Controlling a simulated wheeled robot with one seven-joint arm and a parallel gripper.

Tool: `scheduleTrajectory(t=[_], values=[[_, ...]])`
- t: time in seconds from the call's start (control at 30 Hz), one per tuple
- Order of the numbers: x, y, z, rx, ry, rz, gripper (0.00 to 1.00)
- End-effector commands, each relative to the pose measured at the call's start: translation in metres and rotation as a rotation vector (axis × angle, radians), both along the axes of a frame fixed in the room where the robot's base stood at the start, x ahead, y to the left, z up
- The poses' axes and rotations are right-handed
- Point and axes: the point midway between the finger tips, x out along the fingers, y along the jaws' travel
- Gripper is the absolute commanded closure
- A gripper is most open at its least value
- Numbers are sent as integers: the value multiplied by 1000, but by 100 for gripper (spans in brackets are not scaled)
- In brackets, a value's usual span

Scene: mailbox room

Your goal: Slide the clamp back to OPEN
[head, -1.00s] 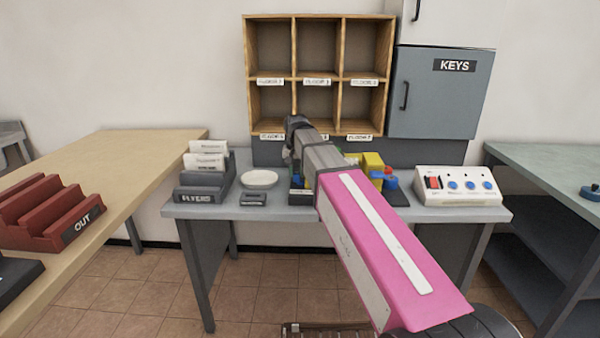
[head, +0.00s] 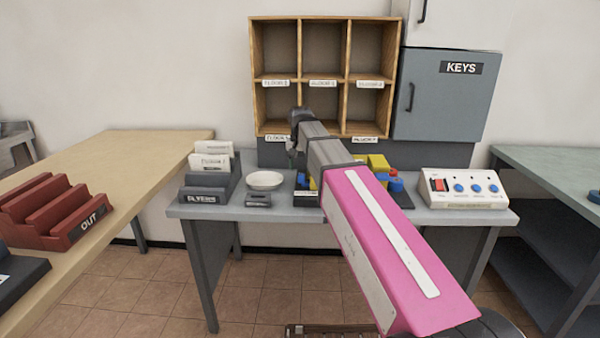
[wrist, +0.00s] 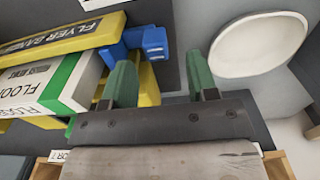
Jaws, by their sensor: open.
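In the wrist view a blue block (wrist: 146,42) with slots, which looks like the clamp, sits at the end of a yellow bar (wrist: 62,40) lettered FLYER BAN. A white and green stack (wrist: 50,88) lies beside the bar. My gripper (wrist: 160,75) shows two green fingers spread apart with nothing held between them. The left finger overlaps the blue block's near side in the picture; I cannot tell if they touch. No OPEN mark is readable. In the head view my gripper (head: 293,152) is above the table, and my arm hides part of the blue and yellow parts (head: 378,163).
A white bowl (wrist: 260,45) is right of my gripper in the wrist view, and also shows in the head view (head: 264,180). The FLYERS rack (head: 210,190) is left of it. A button box (head: 462,190) stands at the right. Wooden pigeonholes (head: 298,75) are behind.

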Motion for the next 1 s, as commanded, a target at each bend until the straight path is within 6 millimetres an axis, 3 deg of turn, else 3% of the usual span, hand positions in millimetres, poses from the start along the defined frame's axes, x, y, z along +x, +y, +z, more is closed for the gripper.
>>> scheduleTrajectory(t=[0.2, 0.43, 1.0], values=[[1, 1, 39, 2, -2, 0, 47], [1, 1, 67, 2, -1, 0, 47], [0, 1, 75, 1, 0, 1, 47]])
